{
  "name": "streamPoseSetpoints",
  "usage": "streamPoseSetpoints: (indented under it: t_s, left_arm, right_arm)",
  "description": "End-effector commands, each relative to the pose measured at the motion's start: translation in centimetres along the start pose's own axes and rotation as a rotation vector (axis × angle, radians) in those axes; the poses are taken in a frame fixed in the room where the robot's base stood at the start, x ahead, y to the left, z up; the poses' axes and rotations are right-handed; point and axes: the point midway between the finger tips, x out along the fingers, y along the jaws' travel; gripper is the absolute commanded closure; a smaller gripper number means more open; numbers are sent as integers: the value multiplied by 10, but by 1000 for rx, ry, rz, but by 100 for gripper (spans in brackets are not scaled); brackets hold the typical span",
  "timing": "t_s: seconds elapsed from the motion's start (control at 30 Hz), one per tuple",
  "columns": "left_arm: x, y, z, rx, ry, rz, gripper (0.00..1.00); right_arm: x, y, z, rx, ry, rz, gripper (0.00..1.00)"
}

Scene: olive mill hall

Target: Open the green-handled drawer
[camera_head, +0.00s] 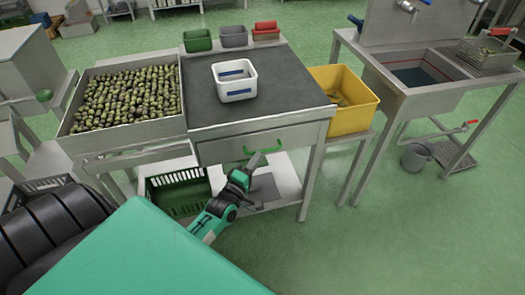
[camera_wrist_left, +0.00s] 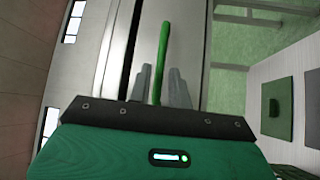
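The drawer (camera_head: 225,151) is a grey metal front under the dark-topped work table, and it looks shut. Its green handle (camera_head: 262,150) is a bar across the middle of the front. My left gripper (camera_head: 257,164) is at the handle, reaching up from below. In the left wrist view the handle (camera_wrist_left: 162,50) runs between the two grey fingers of my left gripper (camera_wrist_left: 160,84). The fingers stand apart on either side of it, with narrow gaps showing. My right gripper is not in view.
A white bin (camera_head: 235,92) stands on the table top (camera_head: 285,82). A tray of olives (camera_head: 122,128) is to the left and a yellow crate (camera_head: 355,115) to the right. A green crate (camera_head: 178,204) sits below. Open floor (camera_head: 390,235) lies at front right.

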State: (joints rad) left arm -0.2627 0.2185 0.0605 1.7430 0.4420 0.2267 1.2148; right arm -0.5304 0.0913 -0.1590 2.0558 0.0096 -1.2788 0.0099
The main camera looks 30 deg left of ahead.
Motion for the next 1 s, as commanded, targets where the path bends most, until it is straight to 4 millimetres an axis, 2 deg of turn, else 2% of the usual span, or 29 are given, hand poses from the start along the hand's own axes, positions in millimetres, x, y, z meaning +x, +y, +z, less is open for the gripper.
streamPoseSetpoints:
  t_s: [0.1,0.3,0.7,0.73,0.83,1.0]
  left_arm:
    - [20,0,0,-1,0,1,80]
    - [41,-1,0,-1,0,-2,80]
    - [48,-1,0,0,-1,-2,80]
    - [48,-1,0,0,-1,-2,82]
    - [48,-1,0,0,-1,-2,100]
    - [48,-1,0,0,-1,-2,100]
  right_arm:
    - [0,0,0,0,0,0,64]
    - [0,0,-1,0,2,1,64]
    - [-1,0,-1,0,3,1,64]
    - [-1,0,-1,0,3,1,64]
    - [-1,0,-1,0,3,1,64]
    - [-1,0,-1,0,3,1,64]
